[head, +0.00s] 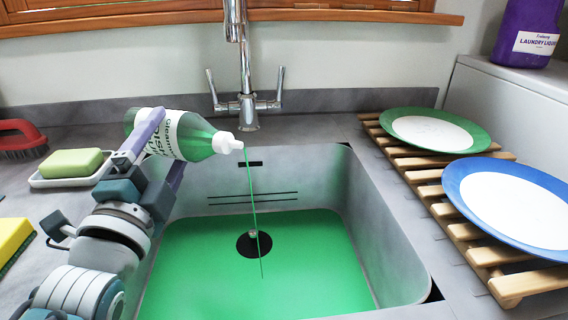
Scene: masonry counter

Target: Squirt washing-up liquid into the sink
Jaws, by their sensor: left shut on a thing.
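The washing-up liquid bottle (193,137) is green with a white label and a white nozzle. It lies tipped nearly on its side above the sink's back left edge, nozzle to the right and slightly down. My left gripper (150,130) is shut around the bottle's body. A thin green stream (252,195) runs from the nozzle down into the sink. The sink (370,225) is a grey basin with a green floor and a dark round drain. My right gripper is not in view.
A chrome tap (246,80) stands behind the sink, right of the bottle. A wooden rack (430,178) at the right holds a green-rimmed plate (434,131) and a blue-rimmed plate (515,207). A soap dish (62,180) with green soap, a red brush (22,140) and a yellow sponge (12,240) lie left.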

